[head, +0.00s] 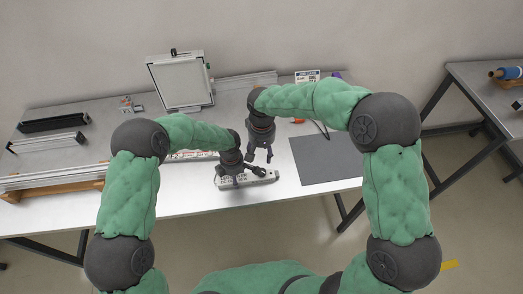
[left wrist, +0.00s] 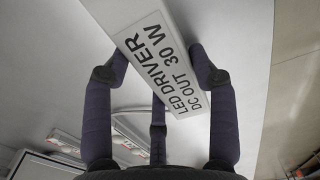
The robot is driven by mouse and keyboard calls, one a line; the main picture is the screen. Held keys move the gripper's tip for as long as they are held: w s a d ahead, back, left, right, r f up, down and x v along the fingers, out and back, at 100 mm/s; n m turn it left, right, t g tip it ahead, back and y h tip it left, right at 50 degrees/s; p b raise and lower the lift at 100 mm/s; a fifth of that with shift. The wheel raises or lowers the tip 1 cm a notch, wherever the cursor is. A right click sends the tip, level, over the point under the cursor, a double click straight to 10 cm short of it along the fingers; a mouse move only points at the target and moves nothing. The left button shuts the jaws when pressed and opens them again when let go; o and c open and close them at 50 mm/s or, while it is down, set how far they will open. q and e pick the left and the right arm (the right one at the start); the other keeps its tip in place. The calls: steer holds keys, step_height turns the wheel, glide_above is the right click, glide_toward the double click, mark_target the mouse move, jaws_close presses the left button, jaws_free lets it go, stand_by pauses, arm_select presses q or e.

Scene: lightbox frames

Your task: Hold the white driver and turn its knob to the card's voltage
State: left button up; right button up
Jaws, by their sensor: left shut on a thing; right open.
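The white driver (head: 224,184) lies along the table's front edge in the head view. In the left wrist view its label reads "LED DRIVER DC OUT 30 W" on the white driver (left wrist: 168,62). My left gripper (head: 243,174) is shut on the driver, with fingers on both sides of its body in the left wrist view (left wrist: 160,70). My right gripper (head: 260,155) is open and empty, just above and behind the driver's right part, apart from it. The job card (head: 307,76) stands at the back of the table; its voltage is too small to read. I cannot make out the knob.
A dark grey mat (head: 325,162) lies right of the driver. A white strip with red marks (head: 192,156) lies behind my left gripper. A framed panel (head: 182,82) stands at the back. Metal profiles (head: 55,178) lie at the left. A second table (head: 490,95) stands far right.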

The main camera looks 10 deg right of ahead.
arm_select(q)
steer(key=o, duration=1.4)
steer(key=shift+o, duration=0.2)
